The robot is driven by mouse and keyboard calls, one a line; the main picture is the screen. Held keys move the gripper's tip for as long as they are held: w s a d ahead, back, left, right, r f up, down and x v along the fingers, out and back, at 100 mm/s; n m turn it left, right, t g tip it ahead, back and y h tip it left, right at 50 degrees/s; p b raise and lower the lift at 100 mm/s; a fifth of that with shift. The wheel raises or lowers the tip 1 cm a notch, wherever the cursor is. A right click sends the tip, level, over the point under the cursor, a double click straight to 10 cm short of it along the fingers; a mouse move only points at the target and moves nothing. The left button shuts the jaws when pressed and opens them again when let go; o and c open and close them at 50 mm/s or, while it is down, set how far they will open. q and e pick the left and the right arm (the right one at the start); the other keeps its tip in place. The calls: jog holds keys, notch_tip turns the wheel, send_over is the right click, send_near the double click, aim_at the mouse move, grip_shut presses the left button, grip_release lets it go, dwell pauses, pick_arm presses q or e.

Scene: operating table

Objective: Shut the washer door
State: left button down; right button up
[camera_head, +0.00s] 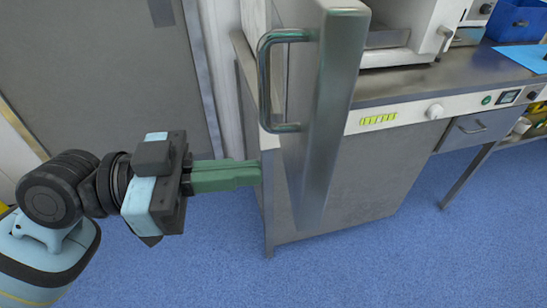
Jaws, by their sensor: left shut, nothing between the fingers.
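The washer door (333,110) stands open, seen nearly edge-on as a tall grey slab reaching towards me. Its loop handle (265,85) is on the door's left side. The washer cabinet (365,170) is behind and to the right of the door. My left gripper (258,172) comes in from the left with its green fingers shut and empty. The fingertips are below the handle and left of the door's edge. I cannot tell whether they touch anything. My right gripper is not in view.
A steel worktop (410,78) tops the cabinet and carries a white appliance (415,25). A blue bin (515,20) is at the far right. A grey door or wall panel (100,80) is behind my left arm. The blue floor (400,265) in front is clear.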

aim_at(302, 168)
pick_arm(q)
jog(key=shift+w+d+p, duration=0.15)
jog(key=shift+d+p, duration=0.1)
jog(key=shift+d, duration=0.85)
jog(key=shift+w+d+p, duration=0.1)
jog(key=shift+d+p, duration=0.15)
jog(key=shift+d, duration=0.8)
